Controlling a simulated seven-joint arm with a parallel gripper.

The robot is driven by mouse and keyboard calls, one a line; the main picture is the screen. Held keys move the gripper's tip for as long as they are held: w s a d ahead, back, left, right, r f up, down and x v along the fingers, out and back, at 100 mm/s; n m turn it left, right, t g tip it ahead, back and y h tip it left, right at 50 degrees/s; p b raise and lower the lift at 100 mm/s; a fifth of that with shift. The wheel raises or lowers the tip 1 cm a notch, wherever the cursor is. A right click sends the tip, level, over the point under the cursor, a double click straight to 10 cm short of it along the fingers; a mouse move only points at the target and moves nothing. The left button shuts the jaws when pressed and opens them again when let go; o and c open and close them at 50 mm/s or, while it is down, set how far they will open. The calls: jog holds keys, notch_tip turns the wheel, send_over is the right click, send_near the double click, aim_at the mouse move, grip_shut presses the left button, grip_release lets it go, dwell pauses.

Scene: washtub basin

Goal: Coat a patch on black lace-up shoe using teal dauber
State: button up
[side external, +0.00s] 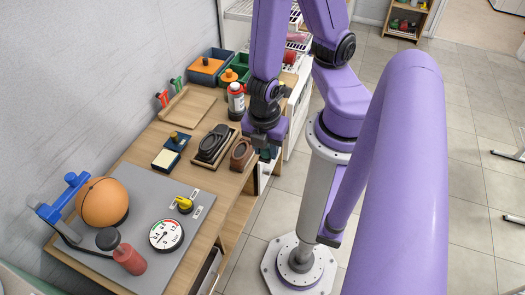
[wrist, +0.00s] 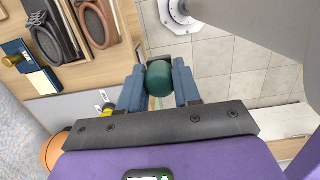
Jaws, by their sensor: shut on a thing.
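My gripper (wrist: 159,85) is shut on the teal dauber, whose rounded dark green-teal end (wrist: 159,78) shows between the two blue fingers in the wrist view. The rest of the dauber is mostly hidden. In the side external view my gripper (side external: 267,152) hangs past the table's right edge, to the right of the shoes. The black lace-up shoe (side external: 213,143) lies in a wooden tray on the table. It also shows at the upper left of the wrist view (wrist: 47,42), apart from the gripper and dauber.
A brown shoe (side external: 241,154) lies between the black shoe and my gripper. A blue box with a yellow pad (side external: 166,160), a red-and-white bottle (side external: 236,100) and a wooden tray (side external: 187,106) stand nearby. A grey mat (side external: 150,205) holds a ball, gauge and knob.

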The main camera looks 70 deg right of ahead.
jog(key=w+a+f+m, duration=0.1)
jog(key=w+m, duration=0.2)
jog(key=w, duration=0.8)
jog(key=w+a+f+m+g, duration=0.1)
jog(key=w+f+m, duration=0.15)
jog(key=w, duration=0.75)
jog(key=w+a+f+m, duration=0.1)
jog(key=w+m, duration=0.3)
jog(key=w, duration=0.7)
jog(key=shift+n, duration=0.25)
jog(key=shift+s+a+f, duration=0.1)
jog(key=shift+a+f, duration=0.05)
jog(key=shift+f, duration=2.4)
jog(key=shift+f, duration=0.6)
notch_tip(320, 180, up, 7)
jog(key=shift+r, duration=0.1)
